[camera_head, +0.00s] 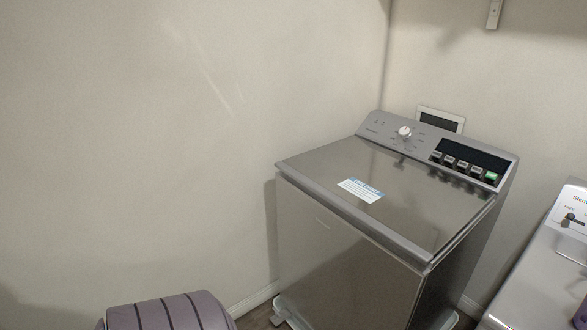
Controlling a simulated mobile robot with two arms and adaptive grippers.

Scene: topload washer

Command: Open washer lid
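A grey metallic top-load washer (335,262) stands against the back wall, right of the middle in the head view. Its flat lid (405,205) is shut and lies level on top. A white and blue label (360,190) sits on the left part of the lid. The front edge of the lid (345,222) faces me. A sloped control panel (435,147) with a white knob, several buttons and one green button rises behind the lid. Neither of my grippers shows in the view.
A second grey appliance (545,270) stands to the right, partly cut off, with a gap between it and the washer. A purple-grey ribbed rounded object (168,312) is at the bottom left. A bare wall (150,130) fills the left side. Little floor shows.

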